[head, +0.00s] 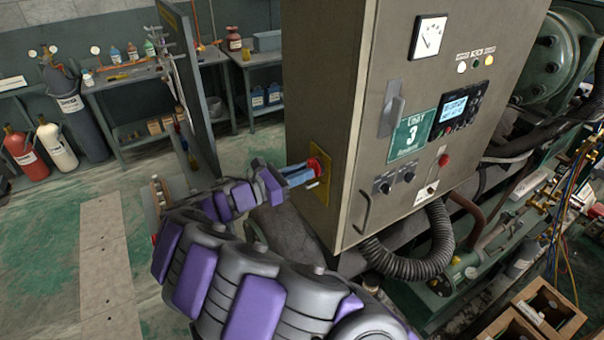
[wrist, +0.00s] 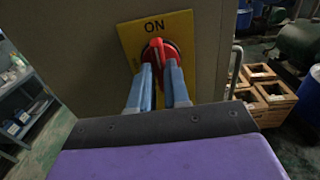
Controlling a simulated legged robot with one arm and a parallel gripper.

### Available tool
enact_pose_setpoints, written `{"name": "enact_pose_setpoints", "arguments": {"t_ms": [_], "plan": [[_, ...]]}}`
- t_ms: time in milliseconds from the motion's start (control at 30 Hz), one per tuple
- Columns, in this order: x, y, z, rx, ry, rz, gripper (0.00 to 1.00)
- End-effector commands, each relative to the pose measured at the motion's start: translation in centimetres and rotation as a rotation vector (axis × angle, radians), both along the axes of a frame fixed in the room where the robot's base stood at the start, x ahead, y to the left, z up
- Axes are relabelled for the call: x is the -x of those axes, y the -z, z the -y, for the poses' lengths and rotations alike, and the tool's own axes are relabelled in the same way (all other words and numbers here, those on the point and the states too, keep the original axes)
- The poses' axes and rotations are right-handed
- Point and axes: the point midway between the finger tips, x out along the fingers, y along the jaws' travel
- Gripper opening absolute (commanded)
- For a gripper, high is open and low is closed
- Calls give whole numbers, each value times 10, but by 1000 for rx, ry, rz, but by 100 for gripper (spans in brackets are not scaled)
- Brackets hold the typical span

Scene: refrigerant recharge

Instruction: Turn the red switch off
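The red switch (wrist: 159,46) is a round rotary knob with a raised handle on a yellow plate (wrist: 184,26), on the side of a grey cabinet. Its handle stands nearly upright, pointing toward the word ON at the top of the plate. The switch also shows in the head view (head: 319,165), partly hidden by my fingers. My gripper (wrist: 159,66) is at the switch, its two blue fingers on either side of the handle with a narrow gap between them. I cannot tell whether they press on the handle.
The grey cabinet (head: 330,90) carries a gauge, a display, smaller knobs and a red button (head: 443,160) on its front. A black corrugated hose (head: 440,235) hangs below. Wooden crates (head: 552,308) stand at the lower right. Open floor lies to the left.

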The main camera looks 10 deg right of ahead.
Motion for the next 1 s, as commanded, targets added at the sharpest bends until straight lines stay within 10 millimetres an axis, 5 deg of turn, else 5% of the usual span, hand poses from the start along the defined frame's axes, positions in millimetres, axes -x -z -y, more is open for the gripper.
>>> {"name": "enact_pose_setpoints", "arguments": {"t_ms": [167, 1000], "plan": [[0, 0, -1, 0, -1, -1, 0], [-2, 0, -3, 23, -4, -78, 0]]}}
